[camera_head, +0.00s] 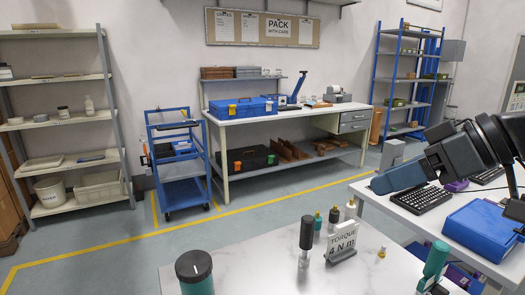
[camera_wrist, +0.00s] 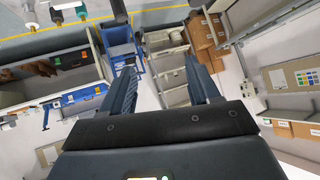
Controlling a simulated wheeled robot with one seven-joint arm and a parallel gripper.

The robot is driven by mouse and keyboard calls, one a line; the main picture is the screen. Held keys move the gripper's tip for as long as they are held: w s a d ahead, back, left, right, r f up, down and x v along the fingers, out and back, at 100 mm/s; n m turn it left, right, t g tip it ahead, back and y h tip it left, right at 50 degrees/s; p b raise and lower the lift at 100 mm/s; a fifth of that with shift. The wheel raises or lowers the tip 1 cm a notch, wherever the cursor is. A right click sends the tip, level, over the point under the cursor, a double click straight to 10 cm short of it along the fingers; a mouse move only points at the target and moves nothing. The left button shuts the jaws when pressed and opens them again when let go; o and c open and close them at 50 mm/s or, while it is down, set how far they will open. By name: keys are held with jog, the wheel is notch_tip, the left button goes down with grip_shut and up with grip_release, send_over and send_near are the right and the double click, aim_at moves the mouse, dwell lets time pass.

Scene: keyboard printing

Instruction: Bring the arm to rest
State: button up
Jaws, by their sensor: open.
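My arm reaches in from the right in the head view. My gripper (camera_head: 384,184) is above the right-hand table, to the left of and above a black keyboard (camera_head: 421,198). In the wrist view my gripper (camera_wrist: 163,82) shows two dark blue fingers spread apart, with nothing between them. Through the gap I see the shelf rack and floor of the room, turned at an angle. The gripper touches nothing that I can see.
The nearer table (camera_head: 250,262) carries small bottles, a "TORQUE 4 N m" sign (camera_head: 342,241) and upright tools. A blue cart (camera_head: 183,194) and workbench (camera_head: 280,122) stand behind.

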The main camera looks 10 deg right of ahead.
jog(key=w+a+f+m+t+y+b, duration=0.25)
jog(key=a+f+m+t, duration=0.2)
jog(key=a+t, duration=0.3)
jog(key=s+f+m+h+b, duration=0.1)
jog(key=s+f+m+h, duration=0.2)
jog(key=s+f, duration=0.2)
jog(key=s+f+m+t+h, duration=0.1)
jog(key=s+f+m+h, duration=0.2)
jog(key=f, duration=0.6)
jog(key=s+a+f+m+t+h+b, duration=0.1)
jog(key=s+f+m+h, duration=0.2)
jog(key=s+f, duration=0.4)
jog(key=shift+s+f+b, duration=0.35)
jog(key=shift+s, duration=0.25)
jog(key=s+d+f+n, duration=0.1)
jog(key=s+n, duration=0.1)
jog(key=s, duration=0.5)
jog(key=s+d+f+n+g+h+b, duration=0.1)
jog(key=s+d+f+n, duration=0.1)
jog(key=s, duration=0.6)
jog(key=s+d+f+n+b, duration=0.1)
jog(key=s+d+n, duration=0.1)
jog(key=s, duration=0.6)
jog(key=shift+s+f, duration=0.15)
jog(key=shift+f, duration=0.1)
jog(key=shift+g, duration=0.25)
